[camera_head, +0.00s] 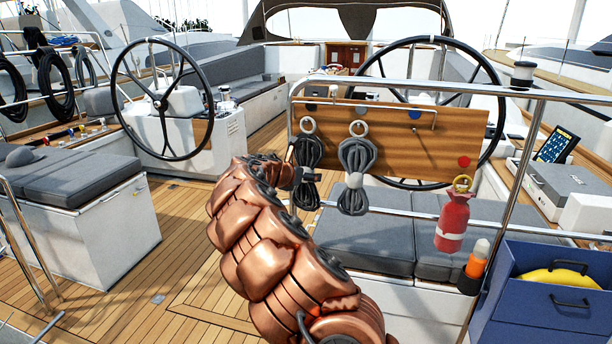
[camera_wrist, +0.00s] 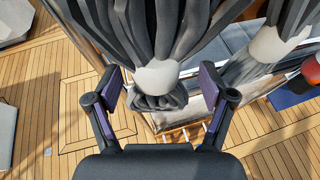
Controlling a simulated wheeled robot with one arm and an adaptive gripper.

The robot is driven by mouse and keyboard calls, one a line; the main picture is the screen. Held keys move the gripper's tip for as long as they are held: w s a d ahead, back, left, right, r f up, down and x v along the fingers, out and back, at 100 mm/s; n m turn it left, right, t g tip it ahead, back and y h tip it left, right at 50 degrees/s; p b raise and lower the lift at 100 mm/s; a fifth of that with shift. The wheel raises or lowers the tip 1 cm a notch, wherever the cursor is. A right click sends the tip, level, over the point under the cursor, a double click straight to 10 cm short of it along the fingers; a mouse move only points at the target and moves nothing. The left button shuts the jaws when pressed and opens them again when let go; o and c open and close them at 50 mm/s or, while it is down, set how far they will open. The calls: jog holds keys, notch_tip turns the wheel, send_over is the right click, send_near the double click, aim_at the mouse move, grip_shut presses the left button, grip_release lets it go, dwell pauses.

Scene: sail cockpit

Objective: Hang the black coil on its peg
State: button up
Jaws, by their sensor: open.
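A wooden board (camera_head: 400,139) on the rail carries two dark coils, each hanging below a pale ring. The left coil (camera_head: 309,152) is dark grey to black; the right coil (camera_head: 356,185) is dark grey with a white band. I cannot tell for sure which is the black coil. My gripper (camera_head: 306,177) is at the left coil's lower part, partly covering it. In the wrist view my gripper (camera_wrist: 160,85) is open, with the white-banded waist of a dark coil (camera_wrist: 155,30) between its fingers. The pegs behind the rings are hard to make out.
A second banded coil (camera_wrist: 268,48) hangs close to the right finger. Grey cushions (camera_head: 365,240) lie below the board. Black coils (camera_head: 57,85) hang on the far left rail.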

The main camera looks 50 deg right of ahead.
jog(key=v, duration=1.1)
jog(key=shift+s+r, duration=0.1)
jog(key=shift+r, duration=0.05)
jog(key=s+a+m+g+y, duration=0.2)
jog(key=s+a+m+y, duration=0.1)
jog(key=s+a+m, duration=0.85)
jog(key=s+a+f+m+g+y, duration=0.1)
jog(key=s+a+f+m+y, duration=0.2)
jog(key=s+a, duration=0.5)
jog(key=s+a+f+m+y, duration=0.3)
jog(key=s+a+f+y, duration=0.1)
jog(key=s+a, duration=0.5)
jog(key=s+a+f+m+g+y, duration=0.1)
jog(key=s+a+f+m+y, duration=0.2)
jog(key=s+a+f, duration=0.3)
jog(key=s+a, duration=0.3)
jog(key=a, duration=0.3)
jog(key=shift+s+a+g, duration=0.25)
jog(key=shift+a+g, duration=0.05)
